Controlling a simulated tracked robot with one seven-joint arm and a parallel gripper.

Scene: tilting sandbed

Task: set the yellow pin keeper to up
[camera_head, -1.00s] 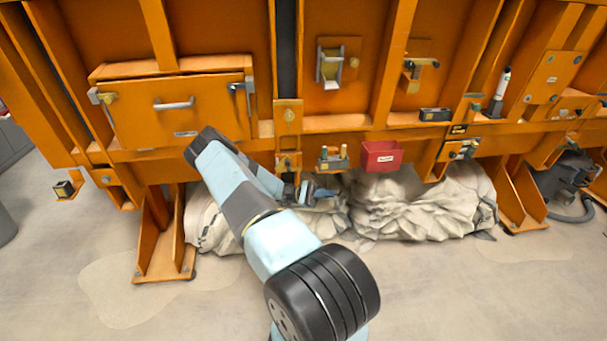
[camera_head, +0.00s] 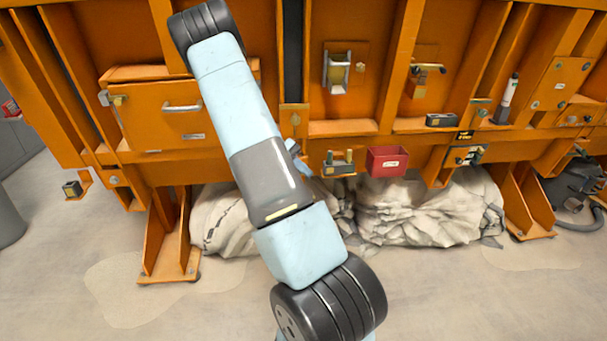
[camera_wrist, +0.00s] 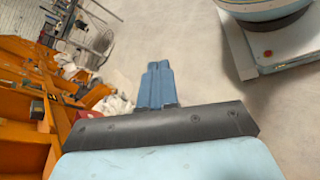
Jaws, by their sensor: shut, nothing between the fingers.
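Several small yellow parts show on the orange wall in the head view, and I cannot tell for sure which is the pin keeper. A yellow piece (camera_head: 118,100) sits by a grey latch at the left edge of the orange hatch. A yellow roller-like part (camera_head: 338,74) sits in a grey bracket right of the dark post. A brass-coloured handle (camera_head: 430,68) is further right. My gripper (camera_wrist: 158,68) shows in the wrist view with its blue fingers together and empty, over bare floor, away from the wall. In the head view my arm mostly hides it.
The orange hatch (camera_head: 165,112) has a grey handle. A red bin (camera_head: 387,161) and a small block with pegs (camera_head: 340,163) hang on the lower beam. Pale cloth heaps (camera_head: 430,210) lie below. Orange support feet (camera_head: 165,245) stand on the floor, which is clear in front.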

